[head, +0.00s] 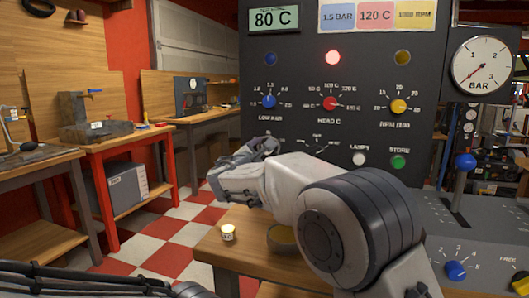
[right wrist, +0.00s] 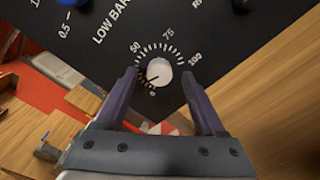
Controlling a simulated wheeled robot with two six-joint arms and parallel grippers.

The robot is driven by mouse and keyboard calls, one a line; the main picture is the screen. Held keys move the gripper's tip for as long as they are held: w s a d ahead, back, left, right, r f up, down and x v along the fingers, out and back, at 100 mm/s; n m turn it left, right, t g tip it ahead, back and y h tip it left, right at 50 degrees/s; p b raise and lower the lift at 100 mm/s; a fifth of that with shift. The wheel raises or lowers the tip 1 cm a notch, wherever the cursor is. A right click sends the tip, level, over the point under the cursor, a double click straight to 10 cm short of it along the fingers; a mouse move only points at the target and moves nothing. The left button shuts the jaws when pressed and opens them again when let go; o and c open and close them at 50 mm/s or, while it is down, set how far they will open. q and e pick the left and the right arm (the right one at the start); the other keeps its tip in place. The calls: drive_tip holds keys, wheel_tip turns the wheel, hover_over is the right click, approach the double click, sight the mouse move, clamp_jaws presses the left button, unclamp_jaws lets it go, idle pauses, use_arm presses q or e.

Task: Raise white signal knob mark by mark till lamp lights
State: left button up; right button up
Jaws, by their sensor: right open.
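The white signal knob (right wrist: 159,73) sits on the dark panel in the right wrist view, inside a round scale marked 0, 50, 75 and 100. Its dark pointer line aims to the lower left, on the low side of the scale. My right gripper (right wrist: 159,79) is open, with one finger on each side of the knob; I cannot tell if they touch it. In the head view my right arm hides this knob. Above, the red lamp (head: 333,57) looks bright pink, while the blue lamp (head: 271,58) and yellow lamp (head: 402,57) look dark. My left gripper is out of view.
The panel (head: 300,30) also holds a blue knob (head: 268,101), red knob (head: 331,103), yellow knob (head: 398,106), white button (head: 358,159) and green button (head: 398,161). A bar gauge (head: 482,65) and blue-topped lever (head: 464,160) stand at right. A wooden table (head: 225,245) lies below my arm.

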drive_tip(key=v, duration=0.9)
drive_tip(key=shift+s, duration=0.35)
drive_tip(key=shift+a, duration=0.1)
